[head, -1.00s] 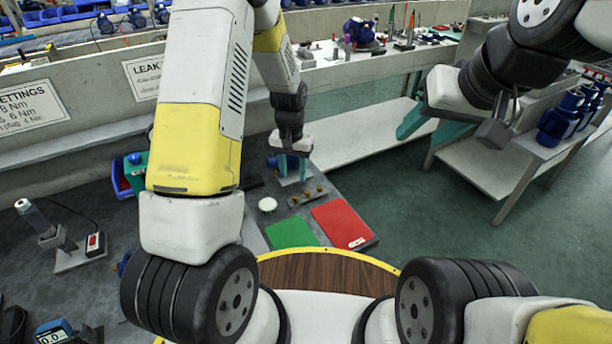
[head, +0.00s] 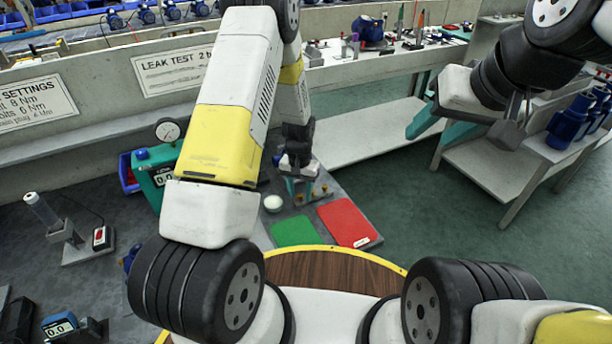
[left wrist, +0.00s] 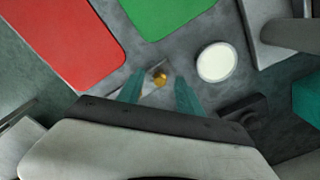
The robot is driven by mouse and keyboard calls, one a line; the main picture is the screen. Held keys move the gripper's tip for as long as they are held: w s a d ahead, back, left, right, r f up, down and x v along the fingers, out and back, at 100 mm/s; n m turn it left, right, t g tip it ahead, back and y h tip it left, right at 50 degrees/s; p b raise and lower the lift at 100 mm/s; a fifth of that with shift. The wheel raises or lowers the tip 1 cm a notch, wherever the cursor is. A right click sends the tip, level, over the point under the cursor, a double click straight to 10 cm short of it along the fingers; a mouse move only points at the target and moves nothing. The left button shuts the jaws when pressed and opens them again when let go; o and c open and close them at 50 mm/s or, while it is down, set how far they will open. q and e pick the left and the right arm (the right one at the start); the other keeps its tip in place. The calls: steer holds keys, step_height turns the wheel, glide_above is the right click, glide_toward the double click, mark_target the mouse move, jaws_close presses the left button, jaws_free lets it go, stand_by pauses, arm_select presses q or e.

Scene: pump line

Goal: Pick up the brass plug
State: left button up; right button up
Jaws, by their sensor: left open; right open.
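A brass plug (left wrist: 160,78) stands on a small grey holder (left wrist: 150,90) in the left wrist view. My left gripper (left wrist: 158,92) is open, with its teal fingers on either side of the plug in that view. I cannot tell how far the fingertips are above it. In the head view my left gripper (head: 300,188) is low over the bench behind the mats. A small brass piece (head: 325,187) shows beside its fingers; the others are partly hidden. My right gripper (head: 428,122) is open and empty, raised at the right.
A green mat (head: 295,232), a red mat (head: 347,223) and a round white dish (head: 273,203) lie close to my left gripper. A teal gauge box (head: 155,177) stands to the left. Blue pumps (head: 572,120) stand on the right table.

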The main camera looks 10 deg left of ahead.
mark_target(300, 195)
arm_select(q)
steer(key=shift+c, duration=0.4)
jaws_close()
steer(key=shift+r, duration=0.1)
steer(key=shift+r, duration=0.45)
step_height(300, 195, up, 2)
steer(key=shift+r, duration=0.2)
steer(key=s, duration=0.5)
steer(key=s+r, duration=0.1)
steer(key=s, duration=0.4)
steer(key=s+d, duration=0.1)
steer(key=s, duration=0.5)
steer(key=shift+r, duration=0.3)
steer(key=shift+w, duration=0.1)
